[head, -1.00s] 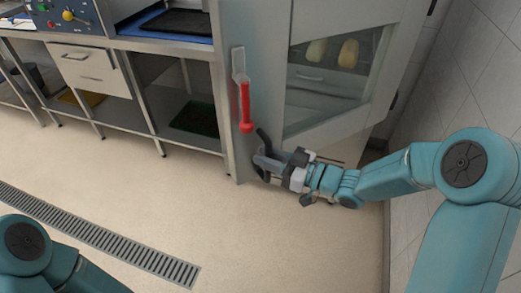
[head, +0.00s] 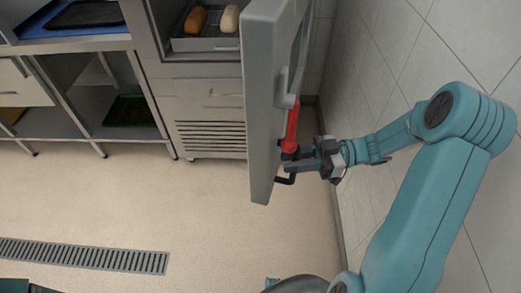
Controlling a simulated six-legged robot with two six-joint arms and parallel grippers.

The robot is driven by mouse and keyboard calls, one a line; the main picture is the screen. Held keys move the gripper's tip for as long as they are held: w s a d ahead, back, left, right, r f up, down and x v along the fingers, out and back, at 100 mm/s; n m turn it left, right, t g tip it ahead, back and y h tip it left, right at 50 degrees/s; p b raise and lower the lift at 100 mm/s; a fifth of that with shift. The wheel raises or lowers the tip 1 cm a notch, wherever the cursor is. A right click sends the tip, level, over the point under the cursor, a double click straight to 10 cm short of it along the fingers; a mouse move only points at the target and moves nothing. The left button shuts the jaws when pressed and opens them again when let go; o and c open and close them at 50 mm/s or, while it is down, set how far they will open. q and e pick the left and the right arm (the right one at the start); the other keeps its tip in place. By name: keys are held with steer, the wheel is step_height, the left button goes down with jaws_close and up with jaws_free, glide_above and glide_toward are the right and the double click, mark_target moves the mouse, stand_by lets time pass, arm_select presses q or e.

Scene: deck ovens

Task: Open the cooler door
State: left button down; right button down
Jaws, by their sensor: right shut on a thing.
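The cooler door (head: 263,110) is grey and stands wide open, swung out to the right and seen nearly edge-on. Its red handle (head: 291,128) hangs on the door's outer face, on the right side. My right gripper (head: 289,160) is at the handle's lower end and shut on it. The door hides part of the cooler, whose opening (head: 165,30) shows to the left. My left gripper is out of view.
Two loaves lie on a tray (head: 205,44) inside the cooler. A drawer and slatted vent (head: 210,138) sit below. A tiled wall (head: 370,60) is close on the right. Steel shelving (head: 70,130) stands at left. The floor in front is clear, with a drain grate (head: 85,255).

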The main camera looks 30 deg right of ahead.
steer(key=s+d, duration=0.3)
steer(key=d, duration=0.1)
steer(key=shift+s+d, duration=0.4)
steer(key=c, duration=1.1)
jaws_free()
